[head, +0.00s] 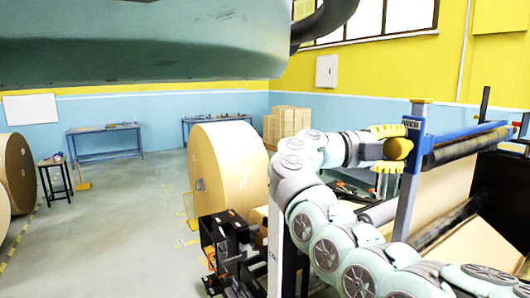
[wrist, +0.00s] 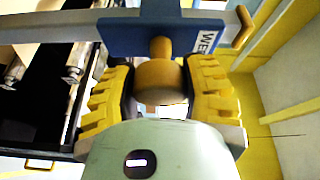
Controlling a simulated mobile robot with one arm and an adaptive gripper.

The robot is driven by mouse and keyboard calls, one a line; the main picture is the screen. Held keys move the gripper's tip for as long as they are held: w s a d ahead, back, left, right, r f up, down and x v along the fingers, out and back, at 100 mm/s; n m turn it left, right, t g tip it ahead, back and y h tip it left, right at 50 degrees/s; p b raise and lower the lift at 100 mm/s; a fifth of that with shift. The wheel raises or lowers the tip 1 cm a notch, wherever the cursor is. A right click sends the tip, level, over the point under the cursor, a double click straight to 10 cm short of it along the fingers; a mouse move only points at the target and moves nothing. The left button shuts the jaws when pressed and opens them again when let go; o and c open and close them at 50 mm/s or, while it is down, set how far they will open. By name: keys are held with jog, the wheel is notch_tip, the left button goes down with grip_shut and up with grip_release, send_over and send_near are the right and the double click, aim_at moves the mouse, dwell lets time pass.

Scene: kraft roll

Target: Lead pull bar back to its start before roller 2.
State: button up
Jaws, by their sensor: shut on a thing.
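My gripper (head: 388,148) is shut on the round yellow-brown knob (head: 398,149) of the pull bar. In the wrist view its yellow ribbed fingers (wrist: 160,95) press on both sides of the knob (wrist: 160,82). The knob joins a blue plate (wrist: 150,35) with a partly hidden white label. In the head view the pull bar (head: 465,147) is a dark bar running right from its blue end, beside a grey upright (head: 408,205). Brown paper (head: 442,190) hangs below the bar. A grey roller (head: 380,212) and a black roller (head: 450,222) lie lower; no roller number is readable.
A large kraft roll (head: 230,170) stands left of the machine, with black machine parts (head: 225,245) in front. Blue workbenches (head: 105,130) line the far wall. More rolls (head: 15,170) stand at the left edge. The grey floor (head: 120,220) between is mostly clear.

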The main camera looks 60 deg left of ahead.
jog(key=shift+w+a+f, duration=0.1)
jog(key=shift+w+a, duration=0.05)
jog(key=shift+a, duration=2.45)
